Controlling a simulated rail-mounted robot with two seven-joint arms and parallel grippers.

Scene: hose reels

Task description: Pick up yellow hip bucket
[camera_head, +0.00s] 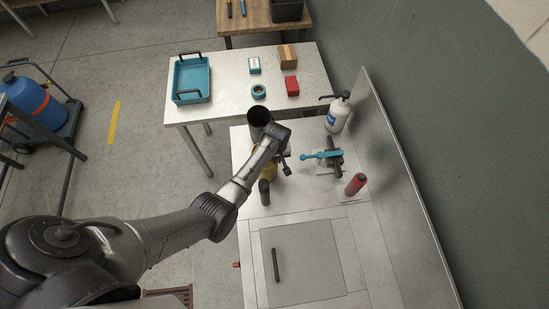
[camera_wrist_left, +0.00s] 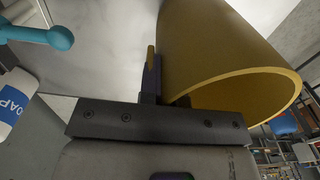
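The yellow hip bucket (camera_wrist_left: 225,50) fills the upper right of the left wrist view, with its open rim towards the camera. In the head view only a little yellow (camera_head: 268,168) shows beneath my left arm, which hides most of it. My left gripper (camera_wrist_left: 160,85) is at the bucket's rim. Its fingers are close together at the middle of the gripper body, with the thin yellow wall apparently between them; the fingertips are partly hidden. I cannot tell whether the bucket is off the bench. My right gripper is not in view.
A black cup (camera_head: 259,119) and a dark upright cylinder (camera_head: 264,193) stand close to my left gripper. The grey mat (camera_head: 310,265) is mostly clear.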

